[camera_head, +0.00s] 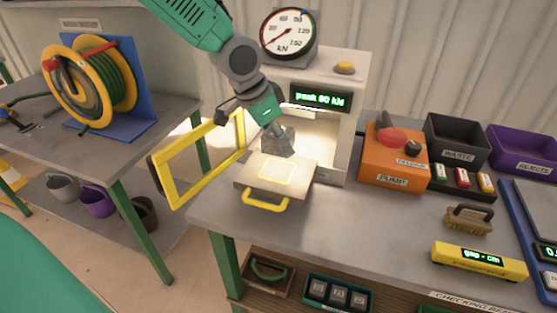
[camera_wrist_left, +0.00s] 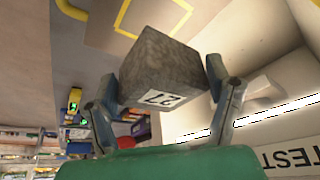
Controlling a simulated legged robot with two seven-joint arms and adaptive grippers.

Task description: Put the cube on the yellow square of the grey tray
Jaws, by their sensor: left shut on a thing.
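The grey concrete cube (camera_wrist_left: 160,72), with a white label reading 27, is held between the fingers of my left gripper (camera_wrist_left: 168,92). In the head view the cube (camera_head: 280,141) hangs just above the far part of the grey tray (camera_head: 244,182), partly hidden by my left gripper (camera_head: 271,128). The tray has a yellow handle at its front, and the yellow square outline (camera_head: 276,170) on it is clear. The square also shows at the top of the left wrist view (camera_wrist_left: 120,30), apart from the cube. My right gripper is not in view.
The press (camera_head: 345,110) stands behind the tray, reading "peak 80 kN", with its yellow-framed door (camera_head: 168,182) open to the left. An orange pump box (camera_head: 395,165), black waste bin (camera_head: 457,141), brush (camera_head: 468,219) and yellow gap gauge (camera_head: 479,262) are to the right.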

